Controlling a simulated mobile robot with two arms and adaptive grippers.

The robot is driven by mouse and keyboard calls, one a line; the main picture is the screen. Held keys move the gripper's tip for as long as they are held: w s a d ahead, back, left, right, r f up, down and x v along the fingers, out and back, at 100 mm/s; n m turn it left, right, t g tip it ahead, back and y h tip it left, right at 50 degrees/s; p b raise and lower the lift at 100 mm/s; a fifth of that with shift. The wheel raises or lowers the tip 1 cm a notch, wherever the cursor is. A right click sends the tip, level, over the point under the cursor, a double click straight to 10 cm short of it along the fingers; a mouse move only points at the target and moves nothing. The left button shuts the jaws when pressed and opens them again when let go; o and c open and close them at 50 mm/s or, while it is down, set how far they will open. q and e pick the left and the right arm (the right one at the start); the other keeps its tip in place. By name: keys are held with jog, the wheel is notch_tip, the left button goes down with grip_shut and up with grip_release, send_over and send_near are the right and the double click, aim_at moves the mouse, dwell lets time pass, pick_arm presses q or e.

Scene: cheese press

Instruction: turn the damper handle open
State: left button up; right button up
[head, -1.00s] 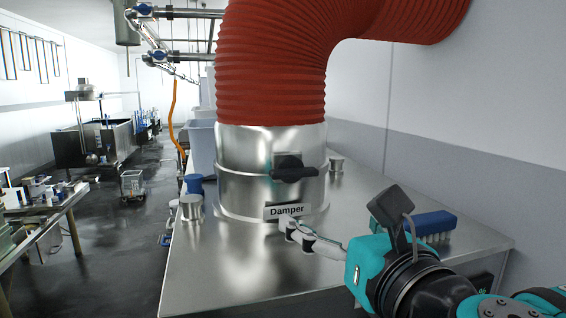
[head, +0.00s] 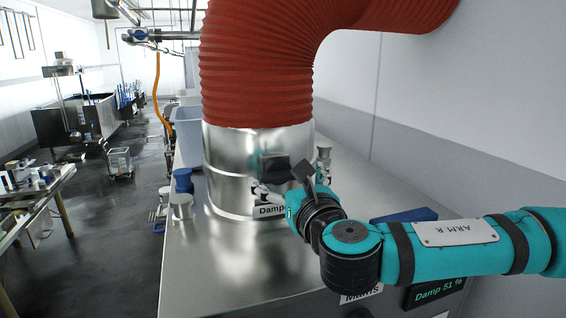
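The damper is a shiny metal collar (head: 228,185) under a red hose. A dark block (head: 273,168), part of the damper handle's mount, shows on its front. The handle bar itself is mostly hidden behind my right gripper and its camera. My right gripper (head: 264,192) is at the collar front, just below the dark block and above the partly covered "Damper" label (head: 270,211). Only bits of its fingers show, so I cannot tell whether it is open, shut or touching the handle. My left gripper is not in view.
The ribbed red hose (head: 258,70) rises above the collar. A blue brush (head: 405,215) lies on the metal top behind my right arm. Metal knobs (head: 181,207) and a blue cup (head: 182,180) stand at the left edge. A display (head: 436,292) reads "Damp 51 %".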

aim_at(285, 177)
jog(key=x, duration=0.2)
jog(key=shift+w+a+p, duration=0.15)
jog(key=shift+w+p, duration=0.25)
jog(key=shift+w, duration=0.1)
jog(key=shift+c, duration=1.2)
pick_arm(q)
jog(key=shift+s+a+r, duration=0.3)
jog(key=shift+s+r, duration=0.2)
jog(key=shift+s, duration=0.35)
pick_arm(e)
jog(key=c, duration=0.7)
